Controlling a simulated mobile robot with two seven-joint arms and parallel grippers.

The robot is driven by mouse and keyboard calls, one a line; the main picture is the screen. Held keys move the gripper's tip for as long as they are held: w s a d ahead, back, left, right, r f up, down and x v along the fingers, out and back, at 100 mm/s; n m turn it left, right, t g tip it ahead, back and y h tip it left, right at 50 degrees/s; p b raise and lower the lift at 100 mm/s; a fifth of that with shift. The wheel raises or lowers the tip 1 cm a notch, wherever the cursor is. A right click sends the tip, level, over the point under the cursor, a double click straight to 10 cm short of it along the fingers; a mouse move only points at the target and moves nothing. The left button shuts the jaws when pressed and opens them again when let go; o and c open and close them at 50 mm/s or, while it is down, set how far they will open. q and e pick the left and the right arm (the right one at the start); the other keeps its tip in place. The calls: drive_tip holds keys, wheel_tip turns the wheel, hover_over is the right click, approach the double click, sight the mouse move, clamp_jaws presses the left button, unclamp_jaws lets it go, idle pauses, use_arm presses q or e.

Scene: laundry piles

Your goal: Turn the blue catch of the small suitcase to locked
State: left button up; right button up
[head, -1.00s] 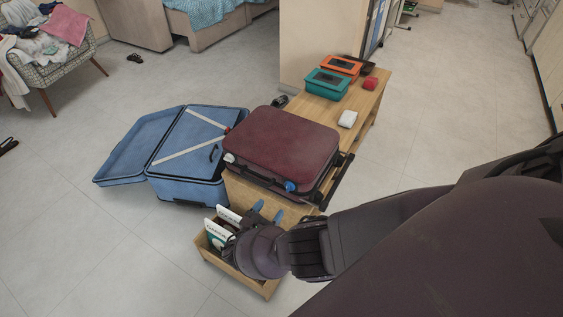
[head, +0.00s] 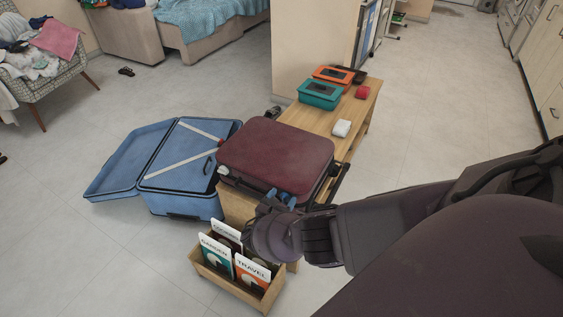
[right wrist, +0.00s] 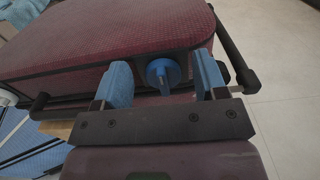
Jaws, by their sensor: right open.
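The small suitcase (head: 280,150) is dark red and lies closed on the wooden bench. In the right wrist view the suitcase (right wrist: 100,45) fills the upper part. Its round blue catch (right wrist: 163,72) is on the near side, with a small tab pointing downward. My right gripper (head: 280,195) is open, its blue-padded fingers on either side of the catch. In the right wrist view the gripper (right wrist: 163,85) shows the catch between its fingertips, apart from both. In the head view the fingers hide the catch. My left gripper is not in view.
A blue suitcase (head: 180,200) stands open on the floor to the left. A wooden box (head: 220,283) of upright booklets sits below my right gripper. Teal (head: 319,94) and orange (head: 338,75) boxes and a white item (head: 342,128) lie farther along the bench (head: 355,112).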

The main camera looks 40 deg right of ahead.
drive_tip(key=shift+c, duration=0.7)
drive_tip(key=c, duration=0.8)
